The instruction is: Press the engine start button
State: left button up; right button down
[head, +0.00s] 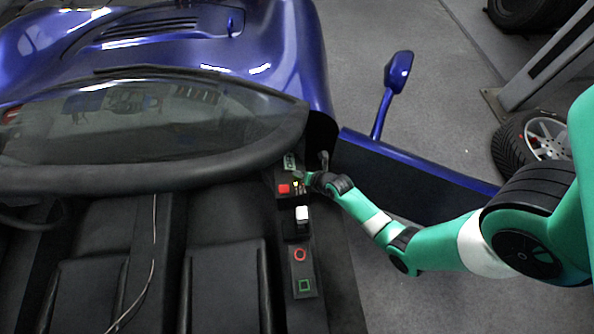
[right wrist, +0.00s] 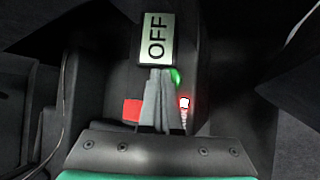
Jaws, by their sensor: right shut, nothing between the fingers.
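A dark control panel runs along the car's right side. In the right wrist view a round green button (right wrist: 175,76) sits just below an OFF plate (right wrist: 157,38); I take it to be the engine start button, though no label for it is readable. My right gripper (right wrist: 158,72) is shut and empty, its fingertips over the panel and partly covering the green button. I cannot tell whether they touch it. In the head view the right gripper (head: 300,178) is small, beside the red block (head: 284,189). My left gripper is out of view.
A small lit toggle (right wrist: 184,103) stands right of the fingers. A white-topped lever (head: 302,214), a red circle mark (head: 300,255) and a green square mark (head: 304,286) lie nearer on the panel.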

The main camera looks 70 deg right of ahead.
jog(key=shift+f, duration=0.2)
dwell(0.4)
jog(key=shift+r, duration=0.1)
jog(key=shift+r+p, duration=0.4)
jog(key=shift+r, duration=0.2)
notch_tip(320, 180, up, 6)
jog(key=p, duration=0.5)
jog(key=shift+p, duration=0.3)
dwell(0.4)
